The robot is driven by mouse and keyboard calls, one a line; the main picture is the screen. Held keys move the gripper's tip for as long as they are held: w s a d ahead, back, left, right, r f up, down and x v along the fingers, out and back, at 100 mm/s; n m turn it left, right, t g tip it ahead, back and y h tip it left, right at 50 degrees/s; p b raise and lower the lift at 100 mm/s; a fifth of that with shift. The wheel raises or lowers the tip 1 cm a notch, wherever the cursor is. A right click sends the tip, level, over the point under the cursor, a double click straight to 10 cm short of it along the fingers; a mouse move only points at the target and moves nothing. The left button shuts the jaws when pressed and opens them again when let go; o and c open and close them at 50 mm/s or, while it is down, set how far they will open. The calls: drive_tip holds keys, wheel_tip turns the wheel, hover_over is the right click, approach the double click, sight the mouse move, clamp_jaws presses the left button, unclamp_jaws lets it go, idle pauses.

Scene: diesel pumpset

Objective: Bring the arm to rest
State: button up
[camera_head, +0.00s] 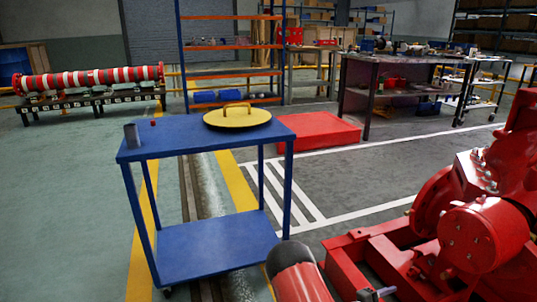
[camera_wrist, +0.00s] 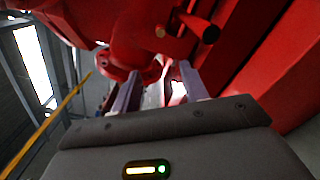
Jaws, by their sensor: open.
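My gripper (camera_wrist: 158,82) shows in the wrist view with its two fingers apart and nothing between them. Red machine parts (camera_wrist: 125,62), with a flange and pipe, fill the view beyond the fingertips. I cannot tell how close the fingers are to them. In the head view the red pumpset (camera_head: 480,235) stands at the lower right. My gripper cannot be made out clearly in the head view.
A blue cart (camera_head: 165,142) carries a round yellow lid (camera_head: 238,117) with a handle, a grey cylinder (camera_head: 132,135) and a small red item. Behind are a red box (camera_head: 320,132), a dark workbench (camera_head: 400,63) and shelves. Open floor (camera_head: 60,210) lies left.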

drive_tip(key=s+a+r+m+g+y+p, duration=0.1)
drive_tip(key=s+a+r+m+g+y, duration=0.1)
drive_tip(key=s+r+m+g, duration=0.3)
drive_tip(key=s+a+r+m+y+p, duration=0.1)
drive_tip(key=s+r+y, duration=0.1)
drive_tip(key=r, duration=0.6)
drive_tip(key=s+a+r+m+g+y+p, duration=0.1)
drive_tip(key=s+a+r+m+g+y, duration=0.1)
drive_tip(key=s+r+m+g, duration=0.3)
drive_tip(key=s+a+r+t+y+p, duration=0.1)
drive_tip(key=s+a+r+t+y, duration=0.4)
drive_tip(key=s+a+r, duration=0.2)
drive_tip(key=s+a+r+n+t+y+p, duration=0.1)
drive_tip(key=s+a+r+t+y, duration=0.3)
drive_tip(key=a+r, duration=0.6)
drive_tip(key=s+r+y, duration=0.2)
drive_tip(key=s, duration=0.1)
drive_tip(key=shift+s+a+r+t+p, duration=0.2)
drive_tip(key=shift+s+a+t+p, duration=0.1)
drive_tip(key=shift+t+p, duration=0.1)
